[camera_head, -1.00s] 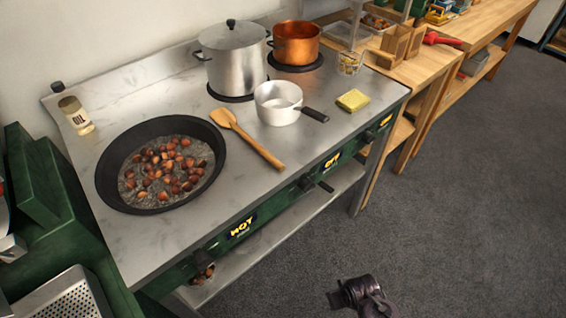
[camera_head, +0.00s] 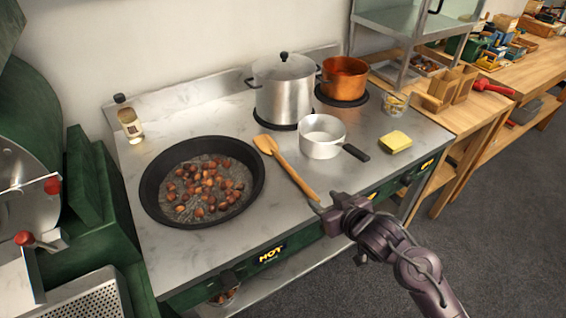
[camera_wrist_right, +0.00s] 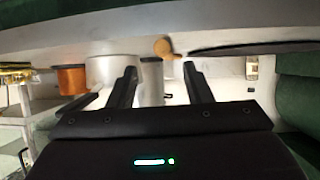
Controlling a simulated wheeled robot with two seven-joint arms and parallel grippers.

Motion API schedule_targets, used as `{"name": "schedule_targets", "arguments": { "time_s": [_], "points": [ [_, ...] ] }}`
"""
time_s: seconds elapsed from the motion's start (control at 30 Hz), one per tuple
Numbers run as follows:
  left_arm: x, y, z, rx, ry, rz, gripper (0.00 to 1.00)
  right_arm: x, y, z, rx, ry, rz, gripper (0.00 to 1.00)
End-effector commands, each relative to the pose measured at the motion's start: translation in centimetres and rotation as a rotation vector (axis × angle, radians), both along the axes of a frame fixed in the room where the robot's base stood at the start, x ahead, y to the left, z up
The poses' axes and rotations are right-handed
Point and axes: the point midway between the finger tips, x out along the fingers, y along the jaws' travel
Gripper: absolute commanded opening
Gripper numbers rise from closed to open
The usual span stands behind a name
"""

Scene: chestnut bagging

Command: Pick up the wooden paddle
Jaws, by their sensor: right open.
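The wooden paddle (camera_head: 283,164) lies on the steel stove top, between the black pan and the white saucepan. Its handle points towards the front edge. My right gripper (camera_head: 323,203) is at the front edge of the stove, close to the handle's end. In the right wrist view the fingers (camera_wrist_right: 161,76) are apart with nothing held between them, and the paddle's tan handle end (camera_wrist_right: 163,47) shows just past the fingertips. I cannot tell whether a finger touches it. My left gripper is in neither view.
The black pan (camera_head: 152,193) with chestnuts sits left of the paddle. The white saucepan (camera_head: 320,147) stands right of it, its dark handle pointing to the front. A steel pot (camera_head: 284,95), a copper pot (camera_head: 344,82) and a yellow sponge (camera_head: 395,142) are nearby.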

Motion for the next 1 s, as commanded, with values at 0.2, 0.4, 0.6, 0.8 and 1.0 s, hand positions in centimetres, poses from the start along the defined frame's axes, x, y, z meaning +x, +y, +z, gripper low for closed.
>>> {"name": "schedule_targets", "arguments": {
  "time_s": [0.2,0.4,0.6,0.8,1.0],
  "points": [
    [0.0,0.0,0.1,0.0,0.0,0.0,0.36,2.3,1.6,0.8,0.059,-0.056,0.091,0.45],
    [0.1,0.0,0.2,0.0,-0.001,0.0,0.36,3.8,2.8,0.1,0.064,-0.058,0.095,0.45],
    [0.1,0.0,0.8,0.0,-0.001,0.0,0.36,5.3,3.8,-0.6,0.064,-0.056,0.094,0.45],
    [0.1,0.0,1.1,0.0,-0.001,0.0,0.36,7.3,5.2,-1.8,0.063,-0.057,0.094,0.45],
    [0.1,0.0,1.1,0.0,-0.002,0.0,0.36,7.8,5.6,-2.1,0.062,-0.058,0.094,0.45]
  ]
}}
